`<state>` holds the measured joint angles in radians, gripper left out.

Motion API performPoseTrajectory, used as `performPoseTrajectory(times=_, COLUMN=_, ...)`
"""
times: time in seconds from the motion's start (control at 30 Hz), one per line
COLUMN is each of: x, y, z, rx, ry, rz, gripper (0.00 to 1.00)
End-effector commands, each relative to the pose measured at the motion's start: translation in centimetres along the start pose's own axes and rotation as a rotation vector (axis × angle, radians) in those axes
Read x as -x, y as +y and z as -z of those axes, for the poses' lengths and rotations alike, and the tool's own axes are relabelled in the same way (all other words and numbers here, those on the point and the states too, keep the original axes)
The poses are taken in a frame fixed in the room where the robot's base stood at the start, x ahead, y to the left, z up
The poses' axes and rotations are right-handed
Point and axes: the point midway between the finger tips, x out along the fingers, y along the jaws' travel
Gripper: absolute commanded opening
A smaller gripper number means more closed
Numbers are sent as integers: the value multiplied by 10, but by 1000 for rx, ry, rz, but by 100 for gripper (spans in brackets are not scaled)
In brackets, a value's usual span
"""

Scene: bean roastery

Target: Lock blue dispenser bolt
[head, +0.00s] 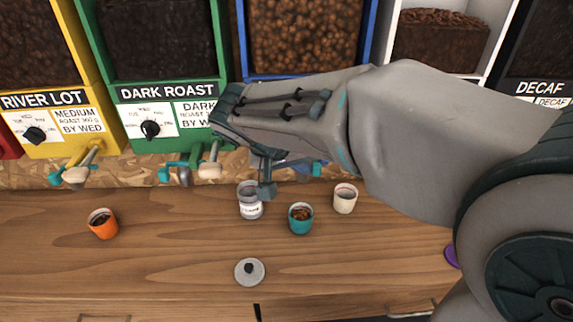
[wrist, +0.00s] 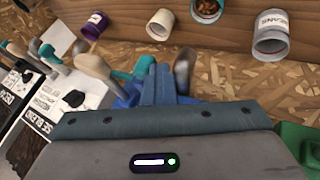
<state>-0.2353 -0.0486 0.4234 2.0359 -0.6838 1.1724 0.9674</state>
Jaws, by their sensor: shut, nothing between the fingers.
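The blue dispenser (head: 304,38) holds brown beans and stands behind my arm, which hides its front panel in the head view. Its blue lower part (wrist: 125,97) shows beside my fingers in the wrist view. Small teal (wrist: 145,66) and grey (wrist: 184,72) ends stick out near the fingers; I cannot tell which is the bolt or how it is set. My gripper (head: 266,188) is shut and empty, pointing down just in front of the dispensers; its fingers (wrist: 166,84) look close to the teal end, but contact is unclear.
A labelled jar (head: 250,202), a teal cup (head: 301,220) of beans and a white cup (head: 345,200) stand below my gripper. An orange cup (head: 103,225) stands left. A lid (head: 249,271) lies nearer. The green dispenser (head: 152,98) is at left.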

Motion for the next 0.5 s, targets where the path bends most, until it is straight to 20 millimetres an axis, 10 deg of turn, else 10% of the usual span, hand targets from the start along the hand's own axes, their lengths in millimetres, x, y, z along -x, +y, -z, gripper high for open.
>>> performPoseTrajectory(times=0.5, x=18, y=-37, z=2, rx=-6, ry=-4, rz=-3, gripper=0)
